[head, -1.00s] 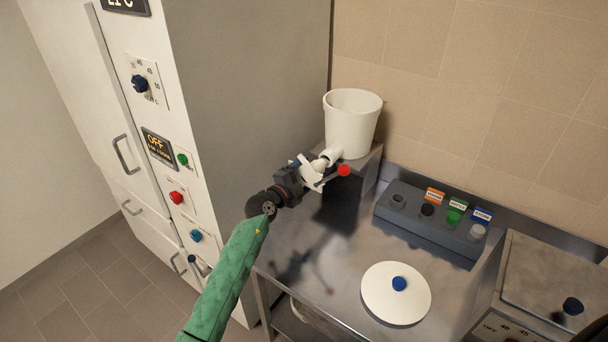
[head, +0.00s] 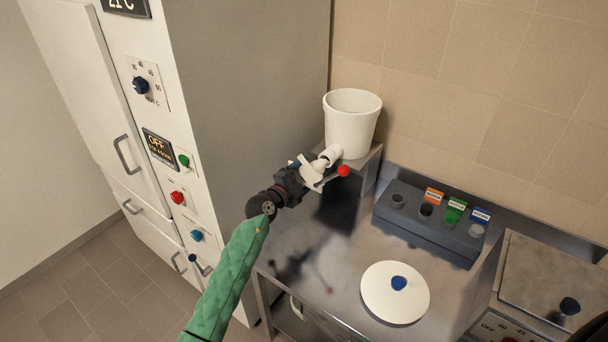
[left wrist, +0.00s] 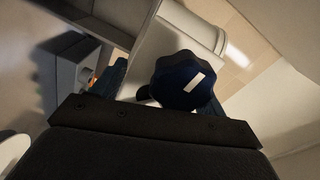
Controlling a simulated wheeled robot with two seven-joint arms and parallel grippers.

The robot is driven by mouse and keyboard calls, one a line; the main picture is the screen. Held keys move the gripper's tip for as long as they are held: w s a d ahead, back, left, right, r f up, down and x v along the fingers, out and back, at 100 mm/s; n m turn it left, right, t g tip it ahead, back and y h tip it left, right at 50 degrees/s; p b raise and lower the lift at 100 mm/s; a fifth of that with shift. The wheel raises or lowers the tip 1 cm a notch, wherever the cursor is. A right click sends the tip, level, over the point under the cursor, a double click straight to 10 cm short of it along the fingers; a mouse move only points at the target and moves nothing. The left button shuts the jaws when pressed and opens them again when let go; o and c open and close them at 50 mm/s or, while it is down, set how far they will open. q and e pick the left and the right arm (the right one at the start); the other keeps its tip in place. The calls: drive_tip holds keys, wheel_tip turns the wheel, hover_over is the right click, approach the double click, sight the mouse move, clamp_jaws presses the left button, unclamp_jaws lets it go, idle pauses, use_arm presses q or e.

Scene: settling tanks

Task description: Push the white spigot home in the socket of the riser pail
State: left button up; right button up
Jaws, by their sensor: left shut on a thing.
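The riser pail (head: 352,118) is a white, open-topped pail standing upright on a grey raised block at the back of the steel bench. The white spigot (head: 331,154) is at the pail's lower left side, its front end up against the wall. The socket is hidden behind it, and I cannot tell how deep the spigot sits. My left gripper (head: 314,174) is shut on the spigot, with a red ball (head: 344,170) beside it. My right gripper is out of view.
A round white lid (head: 385,305) with a blue knob lies on the bench. A grey block (head: 420,222) with coloured labels stands to the right, beside a metal-topped unit (head: 555,275). A tall cabinet (head: 250,90) closes off the left. The bench (head: 325,235) before the pail is clear.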

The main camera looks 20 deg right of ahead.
use_arm(q)
drive_tip(key=shift+x, duration=2.05)
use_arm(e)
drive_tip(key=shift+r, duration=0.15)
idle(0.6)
use_arm(q)
drive_tip(key=o, duration=1.4)
drive_tip(key=shift+c, duration=0.2)
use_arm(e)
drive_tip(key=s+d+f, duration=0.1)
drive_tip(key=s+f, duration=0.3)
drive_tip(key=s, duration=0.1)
use_arm(q)
drive_tip(key=b+v, duration=0.1)
drive_tip(key=v, duration=0.5)
drive_tip(key=shift+a+f, duration=0.1)
drive_tip(key=shift+a, duration=0.15)
drive_tip(key=shift+v, duration=0.8)
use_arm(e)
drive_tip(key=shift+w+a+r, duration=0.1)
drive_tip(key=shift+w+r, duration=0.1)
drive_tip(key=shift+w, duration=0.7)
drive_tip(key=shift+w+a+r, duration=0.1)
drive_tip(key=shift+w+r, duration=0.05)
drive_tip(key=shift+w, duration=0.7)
